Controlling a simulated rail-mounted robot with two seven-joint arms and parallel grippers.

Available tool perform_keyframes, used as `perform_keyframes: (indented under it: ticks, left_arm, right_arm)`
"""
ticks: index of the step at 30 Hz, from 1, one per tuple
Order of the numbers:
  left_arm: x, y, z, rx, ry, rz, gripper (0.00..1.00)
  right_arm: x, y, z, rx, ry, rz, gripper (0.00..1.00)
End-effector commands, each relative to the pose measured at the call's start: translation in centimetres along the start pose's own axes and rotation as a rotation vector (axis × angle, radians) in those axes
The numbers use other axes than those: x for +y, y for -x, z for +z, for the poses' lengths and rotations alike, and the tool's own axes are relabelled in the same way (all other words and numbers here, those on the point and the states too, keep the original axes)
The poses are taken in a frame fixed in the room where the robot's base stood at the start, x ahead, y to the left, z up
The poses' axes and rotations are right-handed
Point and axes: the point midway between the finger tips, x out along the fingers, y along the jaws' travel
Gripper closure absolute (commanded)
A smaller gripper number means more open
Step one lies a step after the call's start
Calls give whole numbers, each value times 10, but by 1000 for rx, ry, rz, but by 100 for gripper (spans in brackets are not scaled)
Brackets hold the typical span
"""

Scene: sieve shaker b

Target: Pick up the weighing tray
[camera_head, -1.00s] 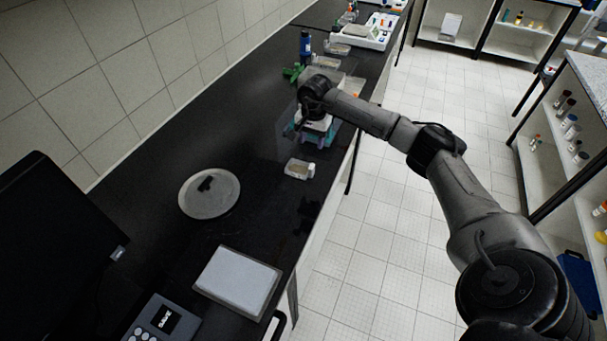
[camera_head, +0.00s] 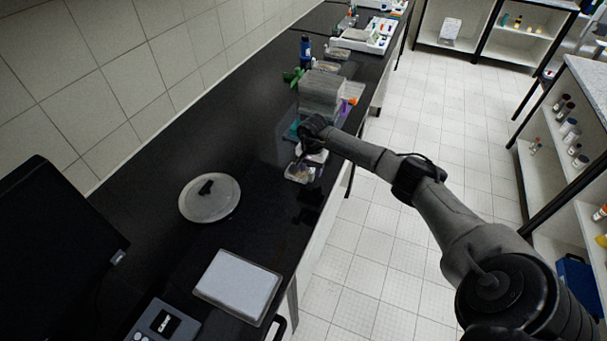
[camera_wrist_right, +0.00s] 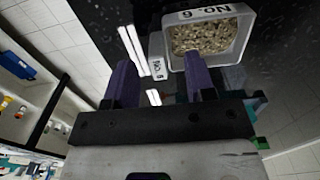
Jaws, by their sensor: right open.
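The weighing tray (camera_head: 296,175) is a small white tray near the right edge of the black bench in the head view. In the right wrist view the tray (camera_wrist_right: 247,30) holds pale brown granules and is marked "NO. 6". My left gripper is not in view.
A round metal lid or pan (camera_head: 210,202) lies left of the tray. A flat white plate (camera_head: 238,284) and a grey control box (camera_head: 165,320) are nearer. A grey block (camera_head: 322,88) and blue bottle (camera_head: 305,48) stand behind. Bench between lid and tray is clear.

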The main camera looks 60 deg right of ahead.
Motion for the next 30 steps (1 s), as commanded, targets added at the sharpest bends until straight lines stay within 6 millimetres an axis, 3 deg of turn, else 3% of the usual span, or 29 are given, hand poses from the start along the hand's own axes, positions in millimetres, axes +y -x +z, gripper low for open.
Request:
perform_keyframes:
  ticks: [6, 14, 30]
  left_arm:
    - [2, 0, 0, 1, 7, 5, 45]
    - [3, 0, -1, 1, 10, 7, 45]
    - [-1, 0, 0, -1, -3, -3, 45]
  right_arm:
    - [0, -18, 0, 0, -1, -1, 50]
    - [0, -20, -1, 1, 0, -1, 50]
    - [0, -20, 0, 1, 0, 0, 100]
